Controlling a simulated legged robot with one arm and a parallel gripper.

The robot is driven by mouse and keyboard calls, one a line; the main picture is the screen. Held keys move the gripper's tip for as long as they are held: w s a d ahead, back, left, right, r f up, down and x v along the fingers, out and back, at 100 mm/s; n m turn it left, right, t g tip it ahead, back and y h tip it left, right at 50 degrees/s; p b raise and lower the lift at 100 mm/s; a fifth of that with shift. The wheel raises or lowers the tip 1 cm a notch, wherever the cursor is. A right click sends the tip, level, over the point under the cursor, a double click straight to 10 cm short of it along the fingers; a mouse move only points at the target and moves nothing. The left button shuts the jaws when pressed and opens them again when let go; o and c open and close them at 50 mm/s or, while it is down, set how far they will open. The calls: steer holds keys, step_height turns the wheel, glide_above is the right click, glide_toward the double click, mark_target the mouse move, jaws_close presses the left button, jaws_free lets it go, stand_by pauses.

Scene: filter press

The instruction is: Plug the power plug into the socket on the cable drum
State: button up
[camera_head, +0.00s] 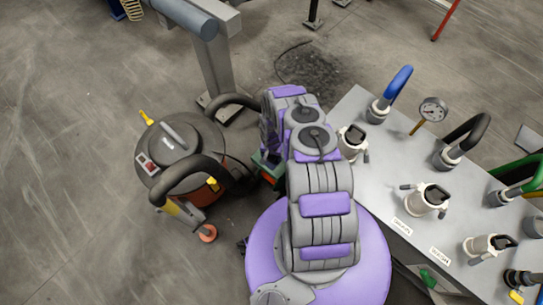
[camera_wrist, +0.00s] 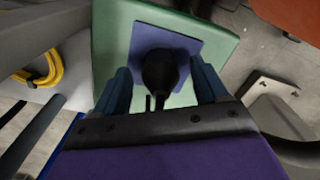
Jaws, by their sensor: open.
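In the wrist view, a black rounded thing (camera_wrist: 160,70), which looks like the power plug, stands on a blue square pad (camera_wrist: 138,34) on a green block (camera_wrist: 215,42). My gripper (camera_wrist: 162,80) is open. Its two blue-grey fingers are on either side of the black thing, with a gap to each side. In the head view, a bit of green (camera_head: 268,160) shows beside my arm; the arm hides the gripper and the plug there. I cannot make out the cable drum or its socket in either view.
A dark vacuum cleaner (camera_head: 180,150) with a hose stands left of my arm. A grey metal table (camera_head: 395,165) with several hose couplings and a gauge (camera_head: 433,109) is at the right. A grey post (camera_head: 215,60) stands behind. The floor at left is clear.

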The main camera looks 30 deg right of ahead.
steer(key=shift+r, duration=0.1)
step_height(320, 180, up, 17)
steer(key=p, duration=0.5)
steer(key=shift+p, duration=0.4)
